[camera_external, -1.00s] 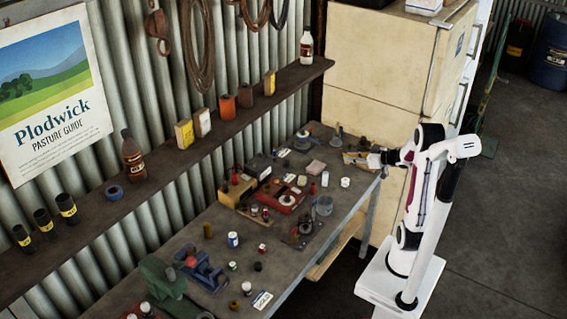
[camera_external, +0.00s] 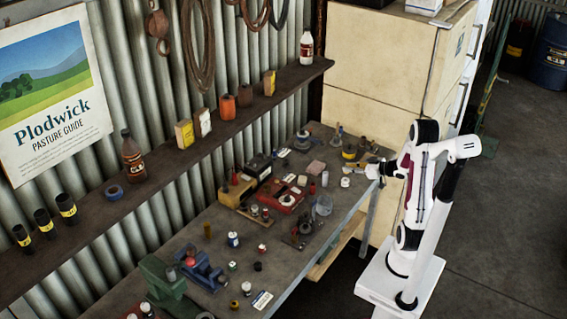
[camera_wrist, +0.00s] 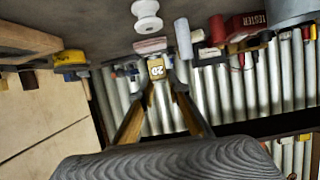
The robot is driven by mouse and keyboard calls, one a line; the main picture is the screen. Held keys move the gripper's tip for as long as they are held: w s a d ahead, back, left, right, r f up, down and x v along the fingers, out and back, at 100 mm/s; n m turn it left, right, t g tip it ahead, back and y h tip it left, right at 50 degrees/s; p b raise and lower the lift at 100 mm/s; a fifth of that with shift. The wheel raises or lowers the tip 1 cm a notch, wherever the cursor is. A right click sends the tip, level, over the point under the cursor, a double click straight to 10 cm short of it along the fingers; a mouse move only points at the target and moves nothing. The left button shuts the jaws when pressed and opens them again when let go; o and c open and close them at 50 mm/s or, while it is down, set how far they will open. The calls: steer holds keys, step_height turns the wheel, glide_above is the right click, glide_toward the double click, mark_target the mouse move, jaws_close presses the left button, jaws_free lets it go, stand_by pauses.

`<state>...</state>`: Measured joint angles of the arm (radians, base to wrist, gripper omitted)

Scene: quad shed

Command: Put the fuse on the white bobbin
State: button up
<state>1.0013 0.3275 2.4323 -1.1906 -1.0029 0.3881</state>
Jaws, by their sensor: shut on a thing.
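The white bobbin (camera_wrist: 147,14) stands at the top of the wrist view, with flanges and a narrower waist. In the external view the white bobbin (camera_external: 345,182) is on the bench near its right front edge. The fuse is held at the fingertips, apart from the bobbin. In the external view my gripper (camera_external: 364,168) is above the bench's right end, slightly right of and behind the bobbin. The fuse is too small to make out there.
A white cylinder (camera_wrist: 183,38), a pinkish block (camera_wrist: 150,46) and a red tester (camera_wrist: 246,26) are near the bobbin. A yellow-banded black object (camera_external: 349,152) stands behind my gripper. The cream cabinet (camera_external: 385,75) stands beyond the bench's right end.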

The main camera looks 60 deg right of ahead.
steer(key=shift+f, duration=0.1)
steer(key=shift+f, duration=2)
steer(key=shift+f, duration=0.15)
steer(key=o, duration=0.8)
steer(key=shift+s+r, duration=0.35)
steer(key=shift+s, duration=0.1)
steer(key=shift+v, duration=5.45)
